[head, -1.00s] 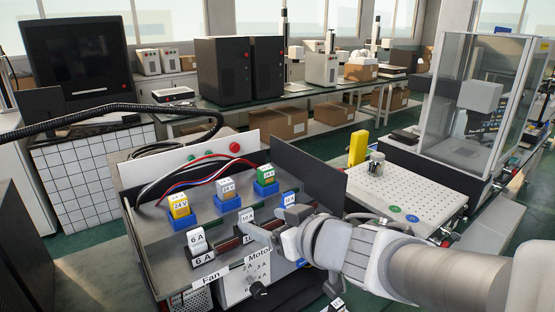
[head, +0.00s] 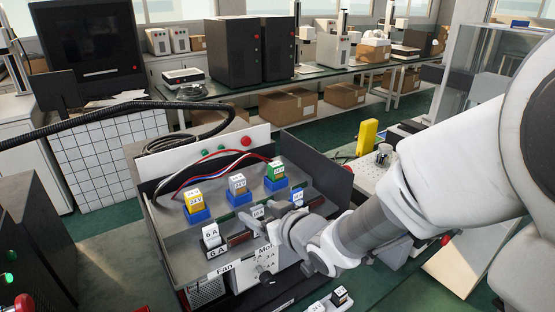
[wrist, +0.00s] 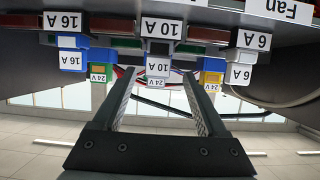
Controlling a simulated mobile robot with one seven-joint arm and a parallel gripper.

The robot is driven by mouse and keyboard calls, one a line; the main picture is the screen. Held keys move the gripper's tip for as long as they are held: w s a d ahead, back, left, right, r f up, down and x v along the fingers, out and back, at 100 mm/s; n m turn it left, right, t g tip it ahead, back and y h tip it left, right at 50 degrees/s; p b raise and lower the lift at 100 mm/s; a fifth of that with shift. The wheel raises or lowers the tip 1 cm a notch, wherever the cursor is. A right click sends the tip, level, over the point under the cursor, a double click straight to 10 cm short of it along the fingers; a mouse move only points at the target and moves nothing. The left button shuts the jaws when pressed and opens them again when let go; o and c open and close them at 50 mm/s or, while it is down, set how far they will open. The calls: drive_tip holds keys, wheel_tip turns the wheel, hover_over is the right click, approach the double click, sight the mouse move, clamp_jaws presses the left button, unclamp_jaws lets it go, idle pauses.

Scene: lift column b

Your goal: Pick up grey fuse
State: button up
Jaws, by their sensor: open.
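The grey fuse (wrist: 158,48), labelled 10 A, sits in the middle socket of the fuse panel in the wrist view, which shows the scene upside down. My gripper (wrist: 158,80) is open, with one finger on each side of the grey fuse's line; I cannot tell whether they touch it. In the head view my gripper (head: 268,224) is at the panel's front row and largely hides the grey fuse. A white 6 A fuse (head: 211,234) stands to its left, and a blue 16 A fuse (head: 296,196) to its right.
Yellow (head: 194,201), white (head: 238,185) and green (head: 275,172) 24 V blocks in blue bases stand behind the fuse row. Cables loop over the panel's back. A dark upright panel (head: 315,175) borders the right side. A small dark-and-white block (head: 339,296) lies at the front.

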drive_tip(key=shift+x, duration=3)
drive_tip(key=shift+d+f, duration=0.15)
clamp_jaws()
